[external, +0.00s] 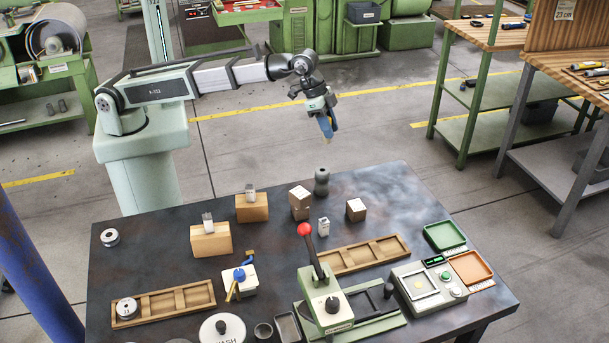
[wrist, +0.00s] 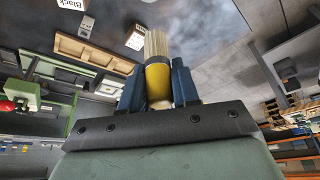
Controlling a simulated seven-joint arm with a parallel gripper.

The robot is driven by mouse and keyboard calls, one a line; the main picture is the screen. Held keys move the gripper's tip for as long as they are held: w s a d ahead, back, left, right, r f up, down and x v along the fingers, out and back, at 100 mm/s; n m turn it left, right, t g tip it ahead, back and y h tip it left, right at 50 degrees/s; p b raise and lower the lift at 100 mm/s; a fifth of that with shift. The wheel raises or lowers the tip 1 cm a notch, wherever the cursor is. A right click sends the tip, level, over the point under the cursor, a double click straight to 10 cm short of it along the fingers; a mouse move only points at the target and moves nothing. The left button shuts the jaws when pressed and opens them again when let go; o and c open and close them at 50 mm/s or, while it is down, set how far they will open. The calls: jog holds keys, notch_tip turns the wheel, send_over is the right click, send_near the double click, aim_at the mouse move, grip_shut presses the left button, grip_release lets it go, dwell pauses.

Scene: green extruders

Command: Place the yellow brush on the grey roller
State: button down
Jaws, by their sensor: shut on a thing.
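My gripper (external: 327,127) is raised in the air beyond the far edge of the table in the external view. In the wrist view, its blue fingers (wrist: 158,88) are shut on the yellow brush (wrist: 158,78). A grey, waisted cylinder (external: 321,183), which looks like the grey roller, stands upright at the table's far edge, below and apart from my gripper.
The dark table (external: 150,262) holds several labelled boxes; one brown box (external: 300,203) stands left of the grey cylinder. A lever press with a red knob (external: 304,230), a wooden tray (external: 362,254), and green (external: 443,236) and orange trays stand nearer the front. The space around my gripper is clear.

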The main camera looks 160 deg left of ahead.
jog(key=shift+s+d+f, duration=0.2)
jog(key=shift+s+d, duration=0.05)
jog(key=shift+d, duration=0.2)
jog(key=shift+f+m, duration=0.3)
jog(key=shift+m, duration=0.1)
send_over(324, 170)
jog(key=shift+w+f, duration=0.1)
jog(key=shift+f, duration=4.6)
jog(key=shift+f, duration=0.1)
jog(key=c, duration=0.8)
grip_release()
jog(key=v, duration=1.2)
jog(key=shift+s+a, duration=0.15)
jog(key=shift+s, duration=0.05)
